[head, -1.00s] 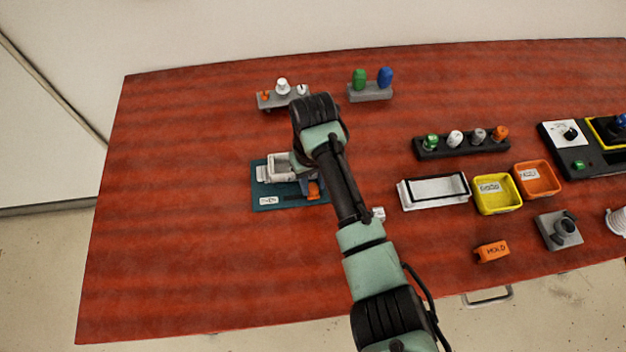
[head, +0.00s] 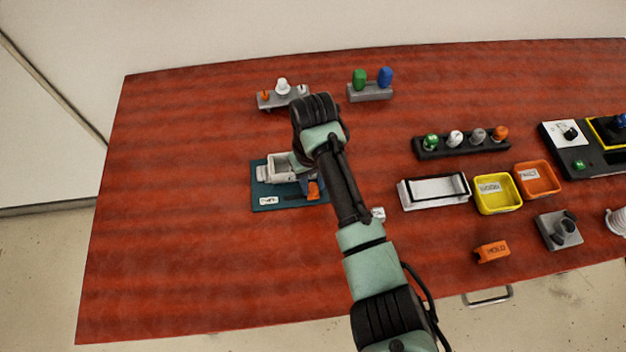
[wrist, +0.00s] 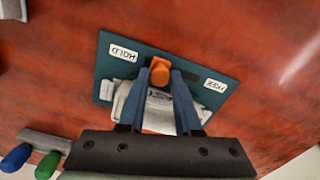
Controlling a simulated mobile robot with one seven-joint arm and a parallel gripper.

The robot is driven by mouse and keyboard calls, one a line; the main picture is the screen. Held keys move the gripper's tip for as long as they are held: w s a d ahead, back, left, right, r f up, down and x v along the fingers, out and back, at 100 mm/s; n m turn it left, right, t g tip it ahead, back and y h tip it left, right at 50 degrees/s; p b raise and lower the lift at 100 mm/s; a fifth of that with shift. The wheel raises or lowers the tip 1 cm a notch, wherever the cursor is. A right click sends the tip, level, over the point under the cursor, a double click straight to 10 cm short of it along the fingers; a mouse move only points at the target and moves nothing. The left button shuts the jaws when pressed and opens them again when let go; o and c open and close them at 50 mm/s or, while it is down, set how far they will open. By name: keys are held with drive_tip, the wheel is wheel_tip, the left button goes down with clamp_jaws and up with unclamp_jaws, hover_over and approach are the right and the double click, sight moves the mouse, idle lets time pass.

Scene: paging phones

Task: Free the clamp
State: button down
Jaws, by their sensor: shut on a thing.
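The clamp is a teal plate (head: 258,178) with a pale block (head: 278,174) on it, left of my arm in the head view. In the wrist view the plate (wrist: 108,80) carries a label reading HOLD (wrist: 123,53) and another that seems to read FREE (wrist: 214,86), both upside down. An orange handle (wrist: 160,66) stands between the labels; it also shows in the head view (head: 313,190). My gripper (wrist: 160,76) has its blue fingers shut on the orange handle. The handle's lower part and part of the block are hidden behind the fingers.
A grey holder (head: 370,94) with green and blue pegs and another small rack (head: 282,98) stand behind. To the right are a white tray (head: 434,190), yellow bin (head: 498,193), orange bin (head: 538,179) and orange HOLD block (head: 492,252). The table's left side is clear.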

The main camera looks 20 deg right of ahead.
drive_tip(key=shift+r, duration=0.1)
drive_tip(key=a, duration=0.1)
drive_tip(key=w+a, duration=0.1)
drive_tip(key=a, duration=0.1)
drive_tip(key=a+p, duration=0.1)
drive_tip(key=shift+w+a, duration=0.3)
drive_tip(key=shift+a, duration=0.05)
drive_tip(key=c, duration=0.6)
unclamp_jaws()
drive_tip(key=shift+a, duration=0.1)
